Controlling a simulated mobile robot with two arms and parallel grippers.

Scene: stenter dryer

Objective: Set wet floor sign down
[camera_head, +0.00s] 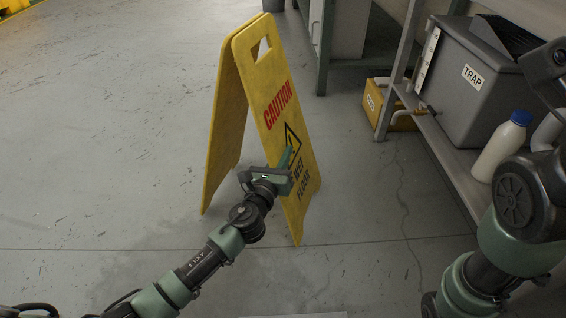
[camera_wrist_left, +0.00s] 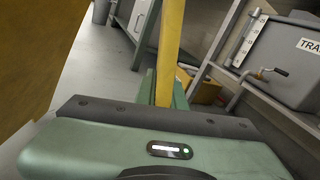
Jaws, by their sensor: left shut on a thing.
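The yellow wet floor sign (camera_head: 268,85) is an A-frame with its two panels spread, standing upright in the middle of the head view. Its front panel reads CAUTION and WET FLOOR. Its lower edges appear at the grey floor, but I cannot tell whether they bear on it. My left gripper (camera_head: 287,168) is shut on the edge of the front panel, low down beside the warning triangle. In the left wrist view the panel edge (camera_wrist_left: 170,50) runs up between the fingers, and the other panel (camera_wrist_left: 35,50) fills the left. My right gripper is out of view.
A metal shelf (camera_head: 448,170) at the right holds a grey TRAP tank (camera_head: 470,95) and a white bottle with a blue cap (camera_head: 501,147). A yellow box (camera_head: 376,100) sits under it. My right arm fills the lower right corner. The floor (camera_head: 100,130) to the left is clear.

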